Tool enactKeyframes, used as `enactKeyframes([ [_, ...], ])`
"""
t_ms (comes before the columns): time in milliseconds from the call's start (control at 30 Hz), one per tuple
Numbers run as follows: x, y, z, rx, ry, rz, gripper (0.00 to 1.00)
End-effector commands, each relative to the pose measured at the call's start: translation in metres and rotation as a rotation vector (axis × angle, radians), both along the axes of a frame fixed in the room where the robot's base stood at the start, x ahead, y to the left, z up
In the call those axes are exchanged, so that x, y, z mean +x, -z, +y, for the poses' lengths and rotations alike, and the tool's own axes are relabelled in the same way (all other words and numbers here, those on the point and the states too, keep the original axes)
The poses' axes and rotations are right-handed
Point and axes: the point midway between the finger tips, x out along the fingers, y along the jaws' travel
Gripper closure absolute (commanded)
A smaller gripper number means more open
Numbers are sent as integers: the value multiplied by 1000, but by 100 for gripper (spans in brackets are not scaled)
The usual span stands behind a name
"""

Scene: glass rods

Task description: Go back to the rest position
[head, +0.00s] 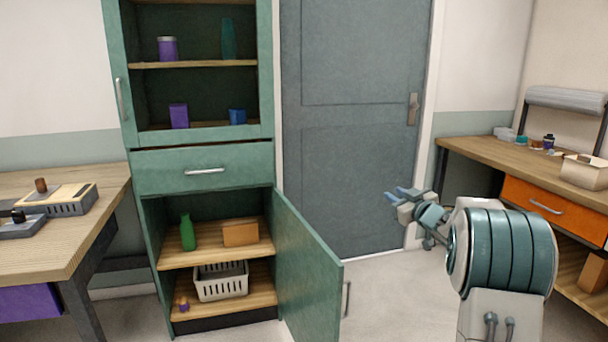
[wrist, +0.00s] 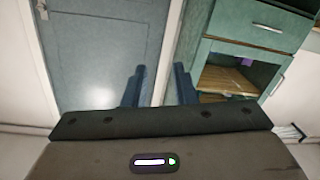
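My gripper (head: 395,193) is raised in front of the grey door, to the right of the open cabinet door in the head view. In the wrist view its two dark blue fingers (wrist: 159,86) stand apart with nothing between them, so it is open and empty. It touches nothing that I can see. My arm fills the lower right of the head view and hides part of the floor and the right bench. No glass rod can be made out in either view.
The green cabinet (head: 205,155) has its lower door (head: 308,270) swung open into the room. A wooden bench (head: 70,215) stands at left, another (head: 480,158) at right with an orange drawer (head: 550,207). The grey door (head: 350,120) is shut. Some floor (head: 385,300) between is clear.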

Motion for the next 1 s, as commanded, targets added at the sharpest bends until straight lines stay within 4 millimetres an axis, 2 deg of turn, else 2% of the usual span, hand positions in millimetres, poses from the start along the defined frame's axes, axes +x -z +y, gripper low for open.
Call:
enactKeyframes([
  [33,-10,-31,1,-1,66,18,75],
  [100,-24,-50,-1,-2,164,61,75],
  [267,-72,-80,-2,7,356,203,75],
  [367,-112,-90,2,15,448,317,75],
  [567,-210,-91,23,27,566,602,75],
  [800,-351,-77,68,29,571,994,75],
  [900,-401,-70,86,24,540,1133,75],
  [1000,-438,-65,100,18,509,1235,75],
])
